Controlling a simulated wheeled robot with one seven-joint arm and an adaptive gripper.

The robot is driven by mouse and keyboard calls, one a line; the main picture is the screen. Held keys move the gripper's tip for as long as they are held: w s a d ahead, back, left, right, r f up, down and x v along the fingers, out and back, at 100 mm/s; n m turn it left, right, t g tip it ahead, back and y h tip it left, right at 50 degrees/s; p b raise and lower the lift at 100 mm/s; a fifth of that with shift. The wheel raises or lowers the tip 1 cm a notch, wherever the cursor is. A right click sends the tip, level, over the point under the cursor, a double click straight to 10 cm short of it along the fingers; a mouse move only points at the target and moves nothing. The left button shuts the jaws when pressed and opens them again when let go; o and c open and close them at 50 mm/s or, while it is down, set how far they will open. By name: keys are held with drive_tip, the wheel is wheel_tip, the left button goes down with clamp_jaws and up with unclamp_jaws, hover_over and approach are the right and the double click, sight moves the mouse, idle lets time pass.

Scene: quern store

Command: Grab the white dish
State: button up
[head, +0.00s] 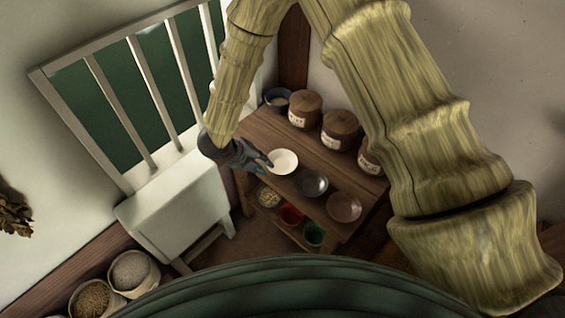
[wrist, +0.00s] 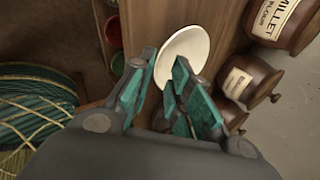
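The white dish (head: 284,162) is a shallow round dish on the upper surface of a wooden shelf, near its left edge. It also shows in the wrist view (wrist: 184,48), just beyond my fingertips. My gripper (head: 264,164) is at the left side of the dish, reaching in from the left. In the wrist view my gripper (wrist: 165,62) is open, with teal pads apart and the near rim of the dish at the gap between the tips. The right finger overlaps part of the dish. I cannot tell whether either finger touches it.
A dark dish (head: 313,183) and a brown dish (head: 344,207) sit in a row with the white one. Lidded wooden jars (head: 339,130) line the back. Red (head: 291,215) and green (head: 314,234) bowls are on the lower shelf. A white cabinet (head: 178,208) stands left.

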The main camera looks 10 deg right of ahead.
sight(268, 172)
drive_tip(key=x, duration=0.4)
drive_tip(key=shift+w, duration=0.15)
clamp_jaws()
drive_tip(key=shift+r, duration=0.1)
